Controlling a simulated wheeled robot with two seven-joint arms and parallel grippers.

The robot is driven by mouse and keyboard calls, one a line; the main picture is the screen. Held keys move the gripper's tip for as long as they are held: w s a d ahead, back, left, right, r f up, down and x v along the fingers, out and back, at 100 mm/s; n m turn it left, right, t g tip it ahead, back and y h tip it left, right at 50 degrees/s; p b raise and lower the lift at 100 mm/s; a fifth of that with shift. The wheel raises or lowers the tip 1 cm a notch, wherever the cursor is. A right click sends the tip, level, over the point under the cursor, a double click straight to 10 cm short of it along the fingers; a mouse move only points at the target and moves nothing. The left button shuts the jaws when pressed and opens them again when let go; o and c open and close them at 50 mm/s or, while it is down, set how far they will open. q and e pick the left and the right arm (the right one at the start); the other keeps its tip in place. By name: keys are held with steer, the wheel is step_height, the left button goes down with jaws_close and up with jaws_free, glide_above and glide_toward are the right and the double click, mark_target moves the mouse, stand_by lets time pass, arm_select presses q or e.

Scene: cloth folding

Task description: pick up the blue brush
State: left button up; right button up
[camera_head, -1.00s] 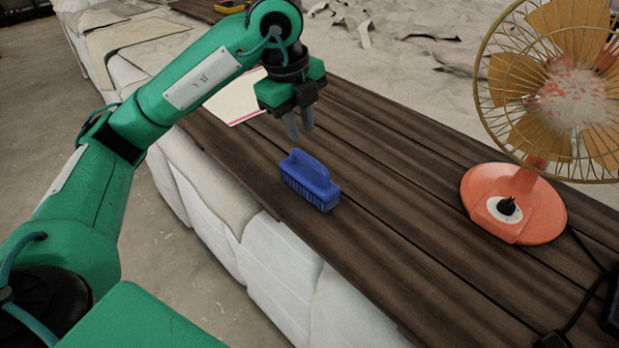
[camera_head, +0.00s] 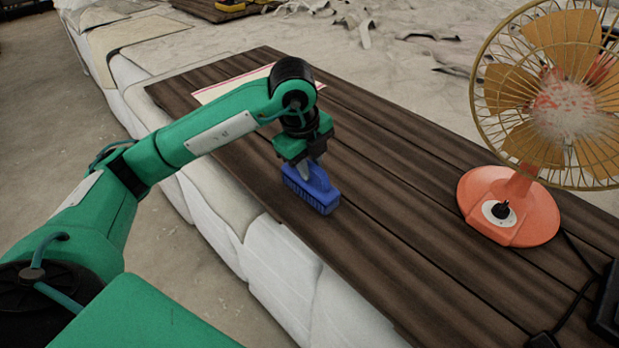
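The blue brush (camera_head: 316,192) lies on the dark wooden boards near their left edge, bristles down and handle up. My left gripper (camera_head: 304,172) points down at the brush, with its fingers at the handle. The fingertips overlap the brush in the picture, and the hand hides part of the handle. I cannot tell whether the fingers are closed on it. The brush rests on the wood. My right gripper is not in view.
An orange fan (camera_head: 510,205) with a wire cage stands to the right on the boards (camera_head: 400,235), its dark cable running toward the lower right. A pale sheet (camera_head: 232,86) lies behind my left arm. The boards between brush and fan are clear.

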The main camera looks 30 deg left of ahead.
arm_select(q)
steer(key=shift+f, duration=0.15)
jaws_close()
steer(key=shift+w+r+b, duration=0.1)
steer(key=shift+r+b, duration=0.2)
steer(key=shift+r, duration=0.4)
step_height(320, 180, up, 19)
steer(key=b, duration=0.2)
steer(key=shift+f, duration=0.15)
steer(key=shift+c, duration=2.1)
jaws_free()
jaws_close()
